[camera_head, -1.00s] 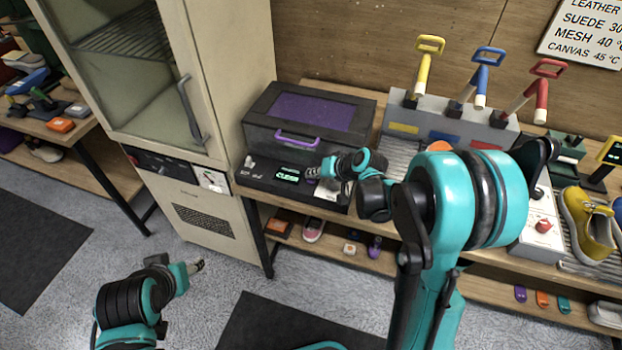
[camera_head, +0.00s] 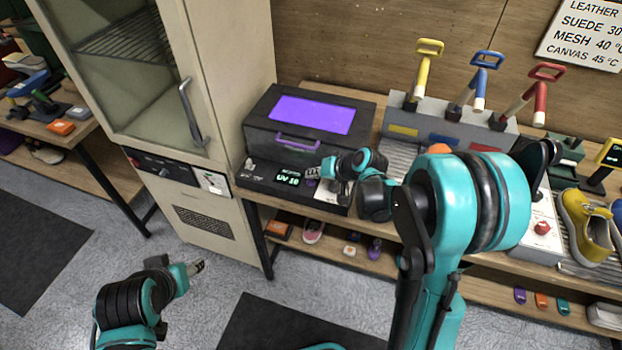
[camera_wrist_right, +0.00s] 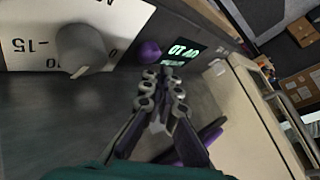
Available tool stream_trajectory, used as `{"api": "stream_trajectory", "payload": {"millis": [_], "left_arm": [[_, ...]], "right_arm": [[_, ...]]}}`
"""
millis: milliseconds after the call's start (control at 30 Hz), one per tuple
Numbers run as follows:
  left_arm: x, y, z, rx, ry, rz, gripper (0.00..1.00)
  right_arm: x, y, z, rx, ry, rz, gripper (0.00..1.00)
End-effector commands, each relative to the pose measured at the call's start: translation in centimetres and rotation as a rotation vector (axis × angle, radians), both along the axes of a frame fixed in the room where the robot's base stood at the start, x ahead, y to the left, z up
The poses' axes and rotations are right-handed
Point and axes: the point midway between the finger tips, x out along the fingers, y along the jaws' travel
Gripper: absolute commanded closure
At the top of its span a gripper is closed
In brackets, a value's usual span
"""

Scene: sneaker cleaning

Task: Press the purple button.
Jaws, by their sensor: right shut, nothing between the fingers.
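The purple button (camera_wrist_right: 149,52) is a small round knob on the dark front panel of the black UV box (camera_head: 262,137). It sits between the dial (camera_wrist_right: 82,48) and the lit display (camera_wrist_right: 182,51), which reads "UV 10" in the head view (camera_head: 288,179). My right gripper (camera_wrist_right: 164,76) is shut and empty, its tips right beside the button; I cannot tell whether they touch it. In the head view my right gripper (camera_head: 325,171) is at the panel and largely covers the button. The box's lid is down, and its purple window (camera_head: 312,114) glows brightly. My left gripper (camera_head: 195,267) is low, away from the box; its jaws are unclear.
A beige cabinet (camera_head: 205,175) stands left of the box. Right of it is a grey unit (camera_head: 445,127) with yellow, blue and red levers. A yellow shoe (camera_head: 588,228) is at the far right. Small items lie on the lower shelf.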

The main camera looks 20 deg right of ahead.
Motion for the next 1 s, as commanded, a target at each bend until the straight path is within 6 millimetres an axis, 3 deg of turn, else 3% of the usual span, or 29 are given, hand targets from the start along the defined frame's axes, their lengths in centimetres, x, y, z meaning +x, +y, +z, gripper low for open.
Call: {"api": "stream_trajectory", "payload": {"millis": [467,1000], "left_arm": [[0.0,0.0,0.5,0.0,0.0,0.0,0.49],[0.0,0.0,4.1,0.0,0.0,0.0,0.49]], "right_arm": [[0.0,0.0,0.7,0.0,0.0,0.0,1.0],[0.0,0.0,5.5,0.0,0.0,0.0,1.0]]}}
